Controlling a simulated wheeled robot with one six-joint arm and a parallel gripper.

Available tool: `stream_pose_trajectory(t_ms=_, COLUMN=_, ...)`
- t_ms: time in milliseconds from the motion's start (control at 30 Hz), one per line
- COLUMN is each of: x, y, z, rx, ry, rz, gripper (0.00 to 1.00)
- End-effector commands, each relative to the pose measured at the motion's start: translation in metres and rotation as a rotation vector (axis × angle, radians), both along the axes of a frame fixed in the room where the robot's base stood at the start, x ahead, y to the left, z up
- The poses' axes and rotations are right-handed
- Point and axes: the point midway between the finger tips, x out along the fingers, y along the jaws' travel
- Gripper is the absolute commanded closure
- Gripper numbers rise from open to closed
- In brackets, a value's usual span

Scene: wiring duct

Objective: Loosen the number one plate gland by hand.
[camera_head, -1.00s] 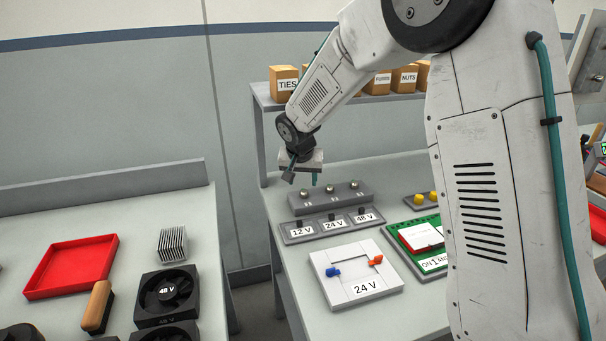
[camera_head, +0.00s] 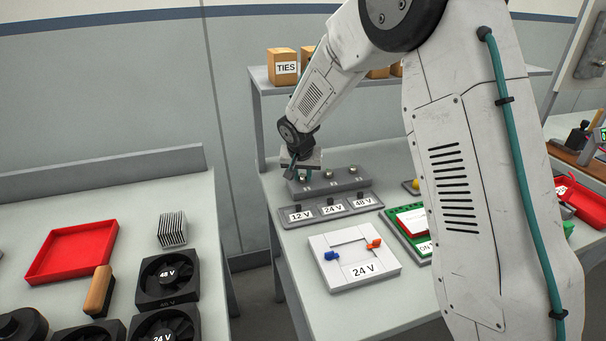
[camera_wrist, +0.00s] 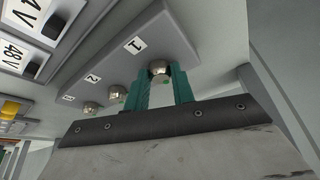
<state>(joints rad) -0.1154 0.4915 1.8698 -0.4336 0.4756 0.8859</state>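The gland plate (camera_head: 330,186) is a grey raised block on the bench with three metal glands in a row, labelled 1, 2 and 3. In the wrist view the number one gland (camera_wrist: 159,70), a round metal nut beside the label 1, sits between my gripper's teal fingers (camera_wrist: 160,84). In the head view my gripper (camera_head: 302,172) is down at the plate's left end. The fingers look open, one on each side of the gland; I cannot tell whether either touches it. Gland two (camera_wrist: 90,107) and gland three (camera_wrist: 74,127) stand clear of the fingers.
A strip with 12 V, 24 V and 48 V labels (camera_head: 330,209) lies in front of the plate. A white 24 V panel (camera_head: 325,245) with blue and orange connectors is nearer. A shelf (camera_head: 262,86) with boxes stands behind. The left bench holds a red tray (camera_head: 40,276) and fans.

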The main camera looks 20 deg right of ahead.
Motion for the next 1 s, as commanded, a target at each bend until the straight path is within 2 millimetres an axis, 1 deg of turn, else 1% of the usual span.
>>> stream_pose_trajectory(t_ms=33, x=0.0, y=0.0002, z=0.0001, rx=0.0, ry=0.0, rz=0.0, gripper=0.89)
stream_pose_trajectory(t_ms=67, x=0.0, y=0.0003, z=0.0001, rx=0.0, ry=0.0, rz=0.0, gripper=0.98)
stream_pose_trajectory(t_ms=100, x=0.0, y=0.0003, z=0.0001, rx=0.0, ry=0.0, rz=0.0, gripper=1.0)
stream_pose_trajectory(t_ms=267, x=-0.0002, y=0.0, z=0.0001, rx=0.002, ry=0.0, rz=0.025, gripper=1.0)
stream_pose_trajectory(t_ms=600, x=0.0002, y=-0.0028, z=0.0001, rx=0.003, ry=0.0, rz=0.307, gripper=1.0)
stream_pose_trajectory(t_ms=1000, x=0.001, y=-0.0062, z=0.0001, rx=0.003, ry=-0.002, rz=0.606, gripper=1.0)
